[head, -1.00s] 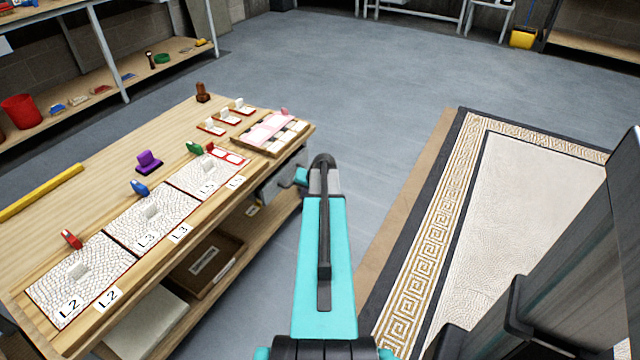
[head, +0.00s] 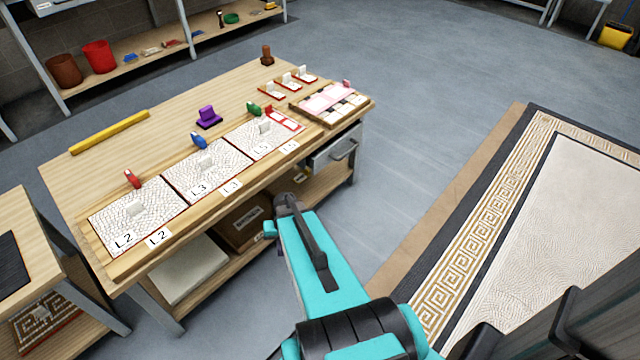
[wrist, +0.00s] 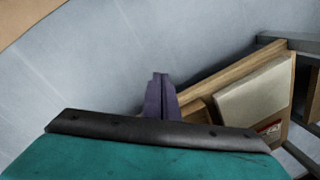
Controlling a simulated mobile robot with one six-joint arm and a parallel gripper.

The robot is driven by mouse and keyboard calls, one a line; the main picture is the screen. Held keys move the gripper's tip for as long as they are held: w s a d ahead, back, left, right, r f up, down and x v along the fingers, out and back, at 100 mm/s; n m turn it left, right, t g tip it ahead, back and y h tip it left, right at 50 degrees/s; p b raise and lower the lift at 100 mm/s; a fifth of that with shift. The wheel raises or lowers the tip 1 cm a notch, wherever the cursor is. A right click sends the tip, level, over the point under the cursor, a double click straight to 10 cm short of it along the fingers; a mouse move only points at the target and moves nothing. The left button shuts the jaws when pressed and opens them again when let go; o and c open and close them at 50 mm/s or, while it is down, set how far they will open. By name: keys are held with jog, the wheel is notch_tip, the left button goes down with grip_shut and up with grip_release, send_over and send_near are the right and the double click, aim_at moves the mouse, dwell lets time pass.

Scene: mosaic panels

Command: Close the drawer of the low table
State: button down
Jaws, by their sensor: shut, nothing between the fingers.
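The low table (head: 75,180) is a wooden workbench with a lower shelf, left of centre in the head view. Its drawer (head: 325,157) has a grey front with a bar handle (head: 345,149), under the right end of the tabletop. The front seems to stand a little out from the edge; how far is hard to tell. My gripper (wrist: 160,97) shows in the wrist view as narrow purple fingers, shut and empty, above the floor beside the table's lower shelf. In the head view my teal arm mostly hides it, nearer than the drawer and apart from it. The wrist view does not show the drawer.
Mosaic panels (head: 207,172) and a box of tiles (head: 330,118) lie on the tabletop. A brown bin (head: 240,236) and a pale slab (head: 190,270) are on the lower shelf. A patterned rug (head: 560,230) lies at right. Grey floor (head: 430,110) is clear beyond the drawer.

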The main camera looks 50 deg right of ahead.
jog(key=s+a+f+n+g+h, duration=0.1)
jog(key=s+a+f+n+g, duration=0.1)
jog(key=s+a, duration=0.7)
jog(key=s+a+f+n+g, duration=0.3)
jog(key=s+a, duration=0.6)
jog(key=a, duration=0.4)
jog(key=shift+s+f+n+h, duration=0.4)
jog(key=shift+f+n, duration=0.4)
jog(key=shift+n, duration=0.4)
